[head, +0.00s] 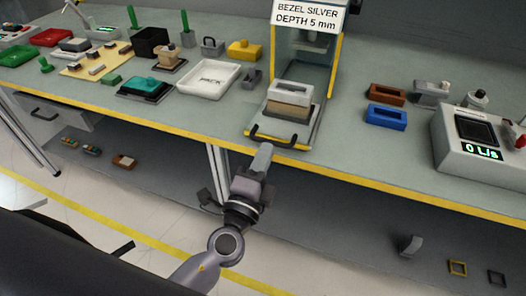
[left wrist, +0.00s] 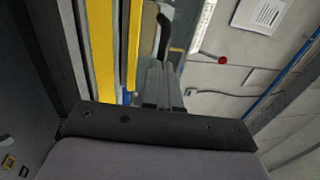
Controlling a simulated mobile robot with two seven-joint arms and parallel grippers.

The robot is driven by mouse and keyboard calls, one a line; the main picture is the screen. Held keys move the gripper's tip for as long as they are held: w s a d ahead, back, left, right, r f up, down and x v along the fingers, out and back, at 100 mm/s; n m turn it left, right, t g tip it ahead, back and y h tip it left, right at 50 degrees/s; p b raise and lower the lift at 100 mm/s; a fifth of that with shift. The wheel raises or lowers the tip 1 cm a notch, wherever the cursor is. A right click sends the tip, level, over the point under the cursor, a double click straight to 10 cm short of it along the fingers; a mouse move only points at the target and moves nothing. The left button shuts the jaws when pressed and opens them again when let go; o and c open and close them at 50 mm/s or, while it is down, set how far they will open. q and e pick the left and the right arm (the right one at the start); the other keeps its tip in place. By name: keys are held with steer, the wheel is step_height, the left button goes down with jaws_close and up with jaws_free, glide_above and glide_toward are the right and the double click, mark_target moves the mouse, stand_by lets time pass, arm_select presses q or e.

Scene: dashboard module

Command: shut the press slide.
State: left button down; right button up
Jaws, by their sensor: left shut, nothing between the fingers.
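The press (head: 337,60) stands at the middle back of the bench, with a sign reading "BEZEL SILVER DEPTH 5 mm". Its slide (head: 312,130) sticks out at the front toward the yellow bench edge and carries a white and beige block (head: 289,100). A dark bar handle (head: 273,141) runs across the slide's front. My left gripper (head: 263,150) is shut and empty, its tips just in front of and below the handle; whether they touch it I cannot tell. In the left wrist view the closed fingers (left wrist: 163,80) point toward a dark curved bar. My right gripper is not in view.
A white tray (head: 232,82) and a teal-topped box (head: 146,87) lie left of the press. Brown (head: 386,93) and blue (head: 386,117) holders and a meter box (head: 470,160) stand right. A lower shelf runs under the bench. Floor in front is open.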

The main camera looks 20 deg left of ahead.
mark_target(276, 134)
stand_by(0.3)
arm_select(q)
steer(key=w+b, duration=0.1)
steer(key=w, duration=0.3)
steer(key=w+b, duration=0.1)
steer(key=w, duration=0.3)
steer(key=shift+w+d+b, duration=0.2)
steer(key=shift+w+b, duration=0.15)
steer(key=shift+w, duration=0.05)
steer(key=shift+s+f, duration=0.1)
